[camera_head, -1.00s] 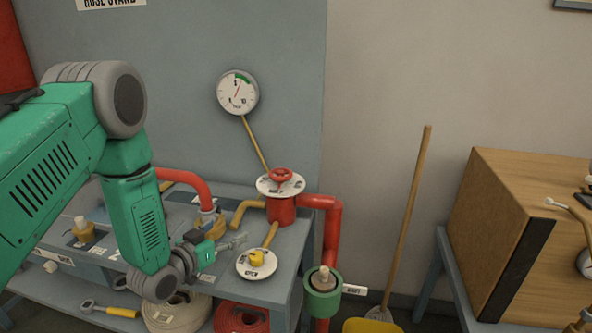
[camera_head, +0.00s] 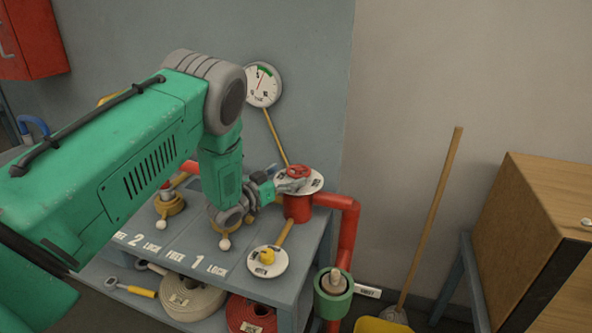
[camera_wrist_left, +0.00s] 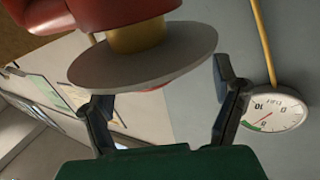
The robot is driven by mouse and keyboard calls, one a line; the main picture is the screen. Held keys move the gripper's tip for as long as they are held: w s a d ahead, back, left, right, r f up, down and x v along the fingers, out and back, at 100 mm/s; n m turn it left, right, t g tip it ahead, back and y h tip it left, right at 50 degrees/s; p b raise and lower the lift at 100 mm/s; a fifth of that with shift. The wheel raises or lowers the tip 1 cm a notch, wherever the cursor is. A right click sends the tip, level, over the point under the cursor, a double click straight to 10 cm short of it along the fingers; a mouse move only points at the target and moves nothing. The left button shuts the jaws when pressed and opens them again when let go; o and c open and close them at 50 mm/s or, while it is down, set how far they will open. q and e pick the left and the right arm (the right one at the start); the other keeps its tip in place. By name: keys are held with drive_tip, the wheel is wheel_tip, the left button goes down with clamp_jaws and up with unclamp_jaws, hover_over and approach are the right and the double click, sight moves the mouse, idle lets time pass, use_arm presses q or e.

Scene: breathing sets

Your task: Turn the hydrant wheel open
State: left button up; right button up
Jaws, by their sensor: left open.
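The red hydrant wheel (camera_head: 299,171) sits above a round white plate (camera_head: 314,182) on top of the red hydrant body (camera_head: 298,207). My left gripper (camera_head: 291,184) is open at the left side of the wheel, level with the plate. In the left wrist view, which is upside down, the white plate (camera_wrist_left: 145,62) lies between the two spread fingers of the left gripper (camera_wrist_left: 160,98). Only a sliver of the red wheel shows past the plate edge there. Whether a finger touches the wheel or plate I cannot tell. My right gripper is not in view.
A round gauge (camera_head: 263,85) hangs on the wall behind, with a yellow rod below it. A red pipe (camera_head: 347,235) runs down the right side. A broom handle (camera_head: 431,220) leans farther right.

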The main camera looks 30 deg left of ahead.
sight(297, 167)
use_arm(q)
drive_tip(key=w+d, duration=0.1)
drive_tip(key=w+d+r, duration=0.1)
drive_tip(key=w+d, duration=0.1)
drive_tip(key=shift+w, duration=0.15)
drive_tip(key=shift+w+d, duration=0.15)
drive_tip(key=shift+w, duration=0.1)
drive_tip(key=shift+a+f, duration=0.25)
drive_tip(key=shift+a, duration=0.45)
drive_tip(key=shift+a+f, duration=0.1)
drive_tip(key=shift+a, duration=0.2)
drive_tip(key=c, duration=0.3)
drive_tip(key=shift+a, duration=0.1)
drive_tip(key=c, duration=0.7)
drive_tip(key=shift+c, duration=0.8)
drive_tip(key=shift+w+d+r, duration=0.1)
drive_tip(key=shift+d+r, duration=0.15)
drive_tip(key=shift+d, duration=0.45)
drive_tip(key=shift+a, duration=0.4)
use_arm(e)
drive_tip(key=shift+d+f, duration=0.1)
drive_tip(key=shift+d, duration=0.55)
